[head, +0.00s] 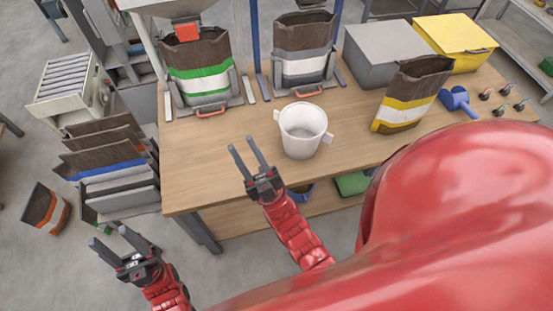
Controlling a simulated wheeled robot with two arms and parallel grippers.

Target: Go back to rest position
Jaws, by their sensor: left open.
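My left gripper (108,238) is at the lower left, over the floor in front of the table's left end. Its fingers are apart with nothing between them. My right gripper (242,145) is over the front part of the wooden table (205,165), left of the white bucket (302,130). Its two fingers are apart and empty. It does not appear to touch the bucket. The bucket stands upright on the table and has a handle tab on each side.
Bags with green (203,82), white (302,68) and yellow (400,110) bands stand on the table. A blue scoop (457,101), grey box (385,57) and yellow box (455,45) are at right. An orange-banded bag (45,208) is on the floor, near a bag rack (120,195).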

